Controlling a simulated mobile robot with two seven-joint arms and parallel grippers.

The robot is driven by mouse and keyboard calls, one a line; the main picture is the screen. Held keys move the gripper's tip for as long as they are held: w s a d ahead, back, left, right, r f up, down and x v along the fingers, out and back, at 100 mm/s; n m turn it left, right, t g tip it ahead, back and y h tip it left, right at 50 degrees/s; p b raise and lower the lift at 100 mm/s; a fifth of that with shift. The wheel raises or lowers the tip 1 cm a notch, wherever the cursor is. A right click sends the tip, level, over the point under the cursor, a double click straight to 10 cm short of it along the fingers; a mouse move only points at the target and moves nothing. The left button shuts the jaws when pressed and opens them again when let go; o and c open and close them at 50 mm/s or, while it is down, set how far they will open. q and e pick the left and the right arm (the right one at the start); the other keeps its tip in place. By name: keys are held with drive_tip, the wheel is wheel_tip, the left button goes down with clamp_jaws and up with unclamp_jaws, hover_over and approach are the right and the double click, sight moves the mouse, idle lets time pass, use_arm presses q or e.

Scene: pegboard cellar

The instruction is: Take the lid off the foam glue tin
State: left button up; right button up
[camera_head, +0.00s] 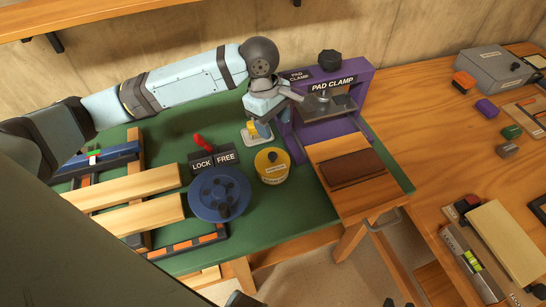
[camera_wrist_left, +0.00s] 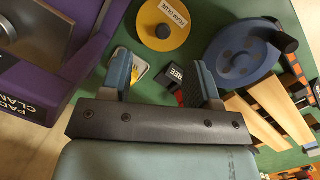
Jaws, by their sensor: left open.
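The foam glue tin (camera_head: 272,177) is a short yellow tin on the green mat, left of the purple pad clamp. Its yellow lid (camera_head: 271,159) has a dark round knob and appears seated on top. In the left wrist view the lid (camera_wrist_left: 163,14) lies at the top, its knob facing me, beyond the fingers. My left gripper (camera_head: 272,116) is above the mat, behind the tin and beside the clamp. Its blue fingers (camera_wrist_left: 162,78) are apart with nothing between them, and they do not touch the tin. My right gripper is not in view.
The purple pad clamp (camera_head: 360,78) stands close right of the gripper. A blue disc (camera_head: 219,195) and a LOCK/FREE block (camera_head: 214,160) with a red lever sit left of the tin. A small white plate (camera_head: 246,139) lies behind the tin. Pale boards (camera_head: 130,187) lie further left.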

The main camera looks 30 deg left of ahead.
use_arm(q)
drive_tip(key=a+n, duration=0.1)
drive_tip(key=a, duration=0.1)
drive_tip(key=b, duration=0.1)
hover_over(272, 155)
drive_tip(key=shift+y, duration=0.3)
drive_tip(key=f, duration=0.6)
drive_tip(key=shift+w+a+f, duration=0.1)
drive_tip(key=shift+w+a, duration=0.05)
drive_tip(key=shift+a, duration=0.2)
drive_tip(key=shift+d+f, duration=0.1)
drive_tip(key=shift+f, duration=0.65)
drive_tip(key=f, duration=0.3)
drive_tip(key=f+b, duration=0.1)
drive_tip(key=shift+d+f, duration=0.3)
drive_tip(key=shift+f, duration=0.1)
drive_tip(key=c, duration=1)
